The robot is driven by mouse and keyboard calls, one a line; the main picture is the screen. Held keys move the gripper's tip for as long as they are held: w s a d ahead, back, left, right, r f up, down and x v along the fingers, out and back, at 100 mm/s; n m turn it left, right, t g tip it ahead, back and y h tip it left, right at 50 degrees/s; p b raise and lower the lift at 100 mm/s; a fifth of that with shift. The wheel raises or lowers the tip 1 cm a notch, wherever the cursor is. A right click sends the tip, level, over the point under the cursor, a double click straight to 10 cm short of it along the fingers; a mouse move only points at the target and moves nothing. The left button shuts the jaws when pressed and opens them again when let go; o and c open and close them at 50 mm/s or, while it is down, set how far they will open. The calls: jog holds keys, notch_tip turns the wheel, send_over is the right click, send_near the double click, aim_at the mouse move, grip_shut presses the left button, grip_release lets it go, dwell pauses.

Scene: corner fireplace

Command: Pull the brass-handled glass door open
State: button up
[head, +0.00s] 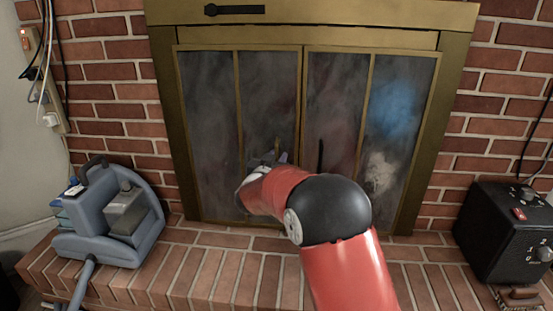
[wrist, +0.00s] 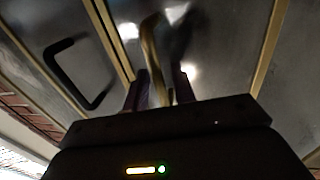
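The fireplace has two smoky glass doors in brass frames. The left door (head: 210,120) carries the brass handle (head: 277,146), which shows as a curved brass bar in the wrist view (wrist: 151,48). The right door (head: 335,95) carries a black handle (head: 320,155), seen at the left in the wrist view (wrist: 75,75). Both doors look closed. My gripper (head: 268,160) is at the left door, its fingers (wrist: 159,90) apart on either side of the brass handle. The handle runs between them, with a narrow gap visible. In the head view my arm partly hides the fingers.
A grey-blue appliance (head: 110,215) stands on the brick hearth (head: 235,265) at the left. A black box with dials (head: 500,235) stands at the right. A black bar handle (head: 235,10) is on the brass hood above the doors. Brick wall (head: 110,75) flanks the fireplace.

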grip_shut()
jog(key=shift+s, duration=0.1)
